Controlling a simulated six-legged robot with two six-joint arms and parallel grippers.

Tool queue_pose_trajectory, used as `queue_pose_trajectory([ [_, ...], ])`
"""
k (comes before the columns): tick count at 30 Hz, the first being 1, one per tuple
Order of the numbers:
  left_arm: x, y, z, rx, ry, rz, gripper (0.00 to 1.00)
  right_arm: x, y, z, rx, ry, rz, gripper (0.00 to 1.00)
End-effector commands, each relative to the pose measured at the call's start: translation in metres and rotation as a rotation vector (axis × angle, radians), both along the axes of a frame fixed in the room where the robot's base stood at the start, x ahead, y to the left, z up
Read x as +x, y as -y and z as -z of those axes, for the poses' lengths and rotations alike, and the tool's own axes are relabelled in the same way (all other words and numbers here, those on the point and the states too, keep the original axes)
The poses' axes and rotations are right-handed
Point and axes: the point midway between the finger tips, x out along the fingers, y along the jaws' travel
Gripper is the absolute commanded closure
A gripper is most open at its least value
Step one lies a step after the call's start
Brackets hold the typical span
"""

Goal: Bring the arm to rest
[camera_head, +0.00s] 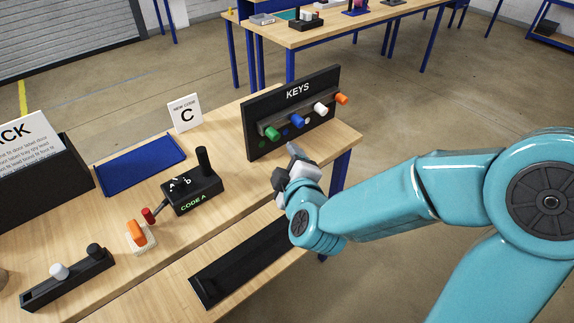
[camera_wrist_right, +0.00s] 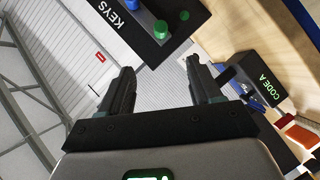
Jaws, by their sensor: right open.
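My right gripper (camera_head: 293,160) is at the end of the teal arm that comes in from the right, over the right part of the workbench, in front of the KEYS board. In the right wrist view its two fingers (camera_wrist_right: 160,90) stand apart with nothing between them. The black KEYS board (camera_head: 292,110) holds green, blue, white and orange pegs; its edge also shows in the wrist view (camera_wrist_right: 135,25). The gripper looks close to the board, but I cannot tell the exact gap. My left gripper is not in view.
A black CODE A box (camera_head: 190,193) with a lever and post, a blue tray (camera_head: 140,163), a NEW CODE C card (camera_head: 185,114) and an orange switch (camera_head: 137,233) stand on the bench. A black tray (camera_head: 240,262) lies at the front. A second table (camera_head: 330,34) stands behind.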

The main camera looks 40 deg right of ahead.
Motion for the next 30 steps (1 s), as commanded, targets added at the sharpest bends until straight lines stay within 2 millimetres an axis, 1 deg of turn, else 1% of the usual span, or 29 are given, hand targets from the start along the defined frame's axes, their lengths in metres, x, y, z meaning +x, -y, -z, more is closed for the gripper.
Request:
queue_pose_trajectory([
  [14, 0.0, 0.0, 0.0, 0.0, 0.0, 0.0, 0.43, 0.0, 0.001, 0.0, 0.0, -0.001, 0.002, 0.36],
  [16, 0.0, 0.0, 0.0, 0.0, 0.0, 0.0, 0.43, 0.001, 0.003, 0.01, -0.001, -0.025, 0.007, 0.36],
  [17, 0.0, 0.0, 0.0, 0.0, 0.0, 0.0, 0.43, 0.001, 0.003, 0.019, -0.001, -0.048, 0.007, 0.36],
  [20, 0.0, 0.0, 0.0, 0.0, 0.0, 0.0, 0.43, 0.001, 0.0, 0.073, -0.006, -0.177, -0.002, 0.36],
  [21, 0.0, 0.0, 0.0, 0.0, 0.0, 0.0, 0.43, 0.0, -0.005, 0.101, -0.011, -0.246, -0.027, 0.36],
  [23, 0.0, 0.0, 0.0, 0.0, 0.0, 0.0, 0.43, -0.005, -0.018, 0.15, 0.011, -0.357, -0.08, 0.36],
  [24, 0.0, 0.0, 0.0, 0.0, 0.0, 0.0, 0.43, -0.012, -0.029, 0.181, 0.064, -0.423, -0.108, 0.36],
  [26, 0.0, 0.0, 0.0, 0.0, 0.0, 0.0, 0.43, -0.028, -0.049, 0.226, 0.175, -0.518, -0.137, 0.36],
  [27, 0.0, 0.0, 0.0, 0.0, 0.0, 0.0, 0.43, -0.041, -0.063, 0.253, 0.266, -0.58, -0.141, 0.36],
  [29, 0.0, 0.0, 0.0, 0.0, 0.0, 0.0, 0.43, -0.066, -0.085, 0.291, 0.421, -0.679, -0.13, 0.36],
  [30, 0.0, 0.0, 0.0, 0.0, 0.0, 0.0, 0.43, -0.085, -0.101, 0.314, 0.535, -0.749, -0.104, 0.36],
])
